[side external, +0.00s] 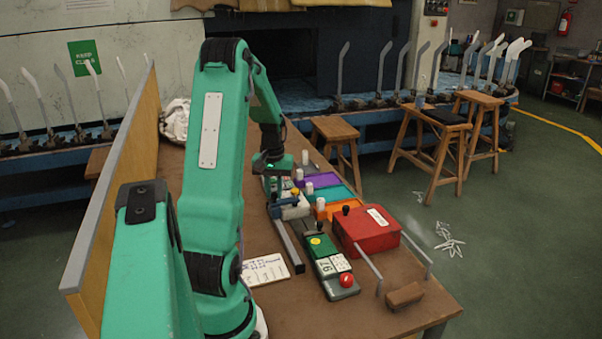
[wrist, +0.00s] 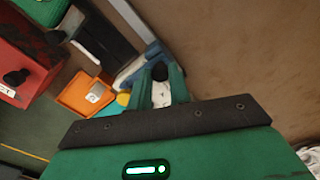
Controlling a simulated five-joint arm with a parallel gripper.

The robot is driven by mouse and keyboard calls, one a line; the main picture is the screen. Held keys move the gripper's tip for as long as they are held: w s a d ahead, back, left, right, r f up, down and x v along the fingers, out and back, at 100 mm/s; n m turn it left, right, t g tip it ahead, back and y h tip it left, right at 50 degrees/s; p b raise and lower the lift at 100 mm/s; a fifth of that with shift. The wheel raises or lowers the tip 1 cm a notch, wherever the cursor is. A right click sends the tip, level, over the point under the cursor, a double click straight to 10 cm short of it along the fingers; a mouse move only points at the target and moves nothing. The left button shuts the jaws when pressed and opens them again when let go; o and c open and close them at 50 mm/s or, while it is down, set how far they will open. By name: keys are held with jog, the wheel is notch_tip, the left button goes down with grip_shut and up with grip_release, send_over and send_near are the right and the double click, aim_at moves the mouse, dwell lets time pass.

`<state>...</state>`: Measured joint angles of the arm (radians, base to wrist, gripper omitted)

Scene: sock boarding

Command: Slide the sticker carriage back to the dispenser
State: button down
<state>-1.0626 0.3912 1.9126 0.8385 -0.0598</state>
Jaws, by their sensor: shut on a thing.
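My gripper (wrist: 160,82) points down at the far end of the bench in the side view (side external: 271,184). In the wrist view its two green fingers are closed around a small dark knob (wrist: 157,73). A blue piece (wrist: 146,62) lies right beside the fingertips, and it also shows in the side view (side external: 284,204) at the far end of a dark rail (side external: 289,246). I take it for the sticker carriage, but the fingers hide part of it. A white block (side external: 296,209) sits beside the rail's far end; I cannot tell if it is the dispenser.
A red box (side external: 368,232) stands right of the rail, with orange (side external: 328,209), teal (side external: 329,194) and purple (side external: 317,181) trays behind it. A green-and-grey control unit (side external: 327,263) with a red button stands nearer. A paper card (side external: 264,270) lies left. A wooden panel (side external: 124,190) edges the bench.

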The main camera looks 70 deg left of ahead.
jog(key=shift+a+r, duration=0.1)
jog(key=shift+a, duration=0.95)
jog(key=c, duration=1.3)
grip_release()
jog(key=shift+d, duration=0.1)
notch_tip(320, 180, up, 8)
